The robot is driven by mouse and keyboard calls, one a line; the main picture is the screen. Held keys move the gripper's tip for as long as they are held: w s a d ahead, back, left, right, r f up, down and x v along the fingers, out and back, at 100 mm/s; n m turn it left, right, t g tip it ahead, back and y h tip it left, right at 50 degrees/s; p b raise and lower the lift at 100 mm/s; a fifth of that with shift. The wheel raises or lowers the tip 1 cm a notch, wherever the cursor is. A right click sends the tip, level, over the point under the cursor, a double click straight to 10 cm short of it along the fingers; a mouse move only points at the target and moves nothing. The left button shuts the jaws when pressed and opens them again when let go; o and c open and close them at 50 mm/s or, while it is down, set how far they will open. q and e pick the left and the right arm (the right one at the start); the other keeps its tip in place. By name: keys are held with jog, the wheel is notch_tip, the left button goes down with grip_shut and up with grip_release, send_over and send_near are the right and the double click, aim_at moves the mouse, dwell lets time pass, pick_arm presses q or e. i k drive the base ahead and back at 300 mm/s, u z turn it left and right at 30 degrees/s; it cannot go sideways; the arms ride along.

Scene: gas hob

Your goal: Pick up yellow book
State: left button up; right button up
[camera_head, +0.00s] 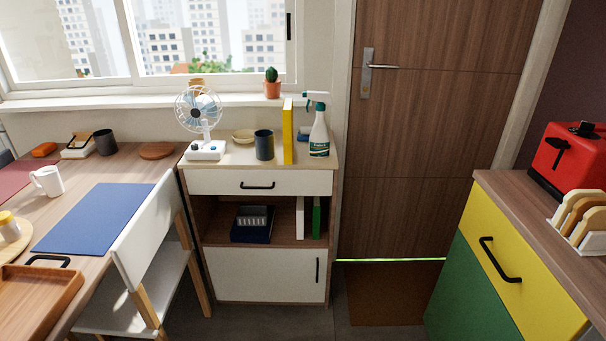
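The yellow book (288,131) stands upright on top of the small white-and-wood cabinet (230,181), with its narrow side towards me. A dark cup (264,145) stands close on its left. A spray bottle (318,134) with a green trigger stands close on its right. Neither of my grippers shows in the head view.
A white chair (146,241) stands between the left table and the cabinet. A counter with a yellow drawer (512,265) is at right. Floor in front of the door mat (388,292) looks clear.

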aim_at(287, 108)
jog(key=z, duration=0.45)
jog(key=i, duration=1.7)
